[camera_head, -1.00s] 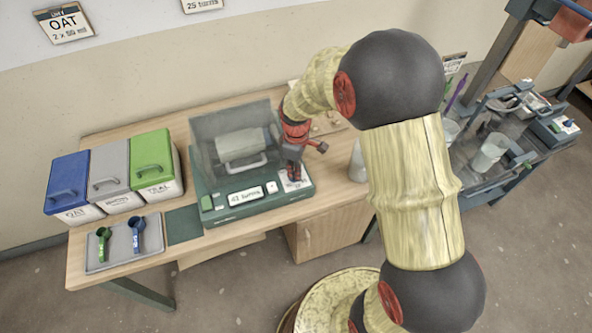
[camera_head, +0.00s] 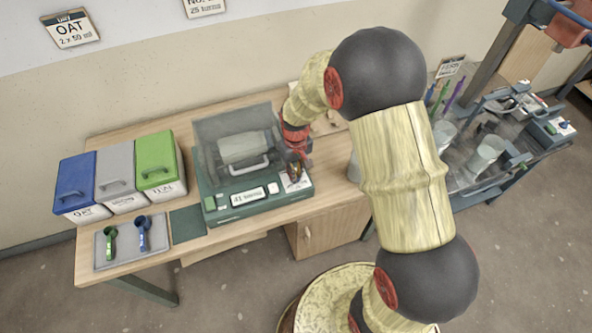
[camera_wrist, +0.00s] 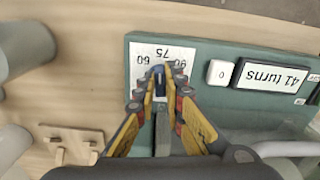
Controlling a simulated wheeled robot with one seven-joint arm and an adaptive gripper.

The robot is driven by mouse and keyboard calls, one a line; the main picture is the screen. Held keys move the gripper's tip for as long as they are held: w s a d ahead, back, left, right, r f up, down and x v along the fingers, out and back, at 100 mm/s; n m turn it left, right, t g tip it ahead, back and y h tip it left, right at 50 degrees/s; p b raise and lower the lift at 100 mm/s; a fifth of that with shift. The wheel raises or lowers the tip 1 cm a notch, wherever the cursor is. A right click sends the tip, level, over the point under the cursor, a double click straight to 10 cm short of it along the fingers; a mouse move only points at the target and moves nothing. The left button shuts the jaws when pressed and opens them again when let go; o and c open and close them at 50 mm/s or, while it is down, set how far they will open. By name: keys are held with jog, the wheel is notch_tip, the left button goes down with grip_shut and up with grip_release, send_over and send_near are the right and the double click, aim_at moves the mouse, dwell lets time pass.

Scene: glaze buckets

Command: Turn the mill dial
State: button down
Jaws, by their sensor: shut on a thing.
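The mill (camera_head: 222,208) has a green base with a grey hood over a pale drum (camera_head: 240,147). Its dial (camera_wrist: 159,82) is a narrow dark knob in front of a white scale card (camera_wrist: 143,50) marked 60, 75 and 90. My gripper (camera_wrist: 163,76) is shut on the dial, its yellow fingers on either side. The knob's end points toward the 75. In the head view my gripper (camera_head: 295,170) is at the base's right end and hides the dial. The display (camera_wrist: 268,77) reads "41 turns".
A small white button (camera_wrist: 220,72) marked 0 lies between scale and display. Blue (camera_head: 74,184), grey (camera_head: 115,173) and green (camera_head: 157,158) lidded bins stand left, behind a tray (camera_head: 122,257) with two scoops. A pale cup (camera_head: 354,168) stands right of the mill.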

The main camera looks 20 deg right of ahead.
jog(key=m+p, duration=0.1)
jog(key=m, duration=0.4)
jog(key=shift+a+m+p, duration=0.15)
jog(key=shift+m+p, duration=0.15)
jog(key=shift+p, duration=0.05)
jog(key=m, duration=0.3)
jog(key=m+p, duration=0.1)
jog(key=m, duration=0.1)
jog(key=shift+w+a+m, duration=0.15)
jog(key=shift+m, duration=0.25)
jog(key=c, duration=1.9)
grip_release()
jog(key=shift+r, duration=0.1)
notch_tip(320, 180, up, 12)
jog(key=shift+f, duration=0.1)
